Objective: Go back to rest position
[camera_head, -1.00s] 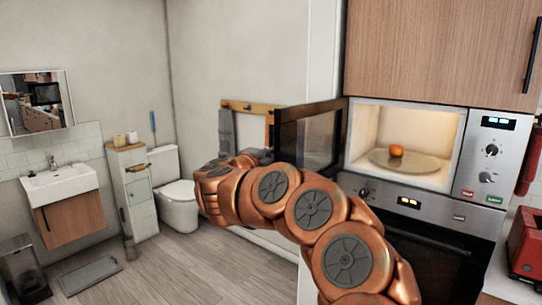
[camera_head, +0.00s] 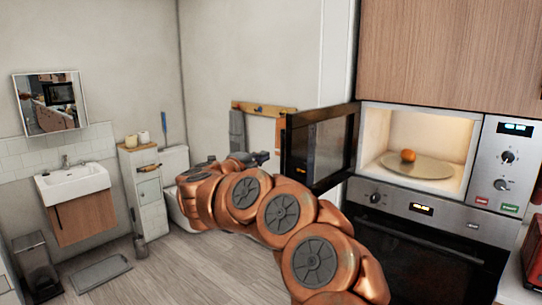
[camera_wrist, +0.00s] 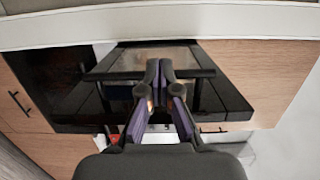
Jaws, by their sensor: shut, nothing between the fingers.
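My copper-coloured arm reaches across the middle of the head view, and its gripper (camera_head: 250,158) is small and partly hidden behind the arm there. In the wrist view my gripper (camera_wrist: 166,75) is shut, with its fingertips together and nothing held. The microwave (camera_head: 505,165) stands to the right of the gripper, its door (camera_head: 320,150) swung open towards the left. An orange fruit (camera_head: 408,155) lies on the glass turntable (camera_head: 432,166) inside. The gripper appears close to the door's left edge in the head view; I cannot tell the gap.
An oven (camera_head: 430,250) sits below the microwave, with a red appliance (camera_head: 533,250) at the right edge. At the left are a sink (camera_head: 72,184), a narrow cabinet (camera_head: 150,200) and a bin (camera_head: 38,268). Open floor (camera_head: 190,265) lies between them and my arm.

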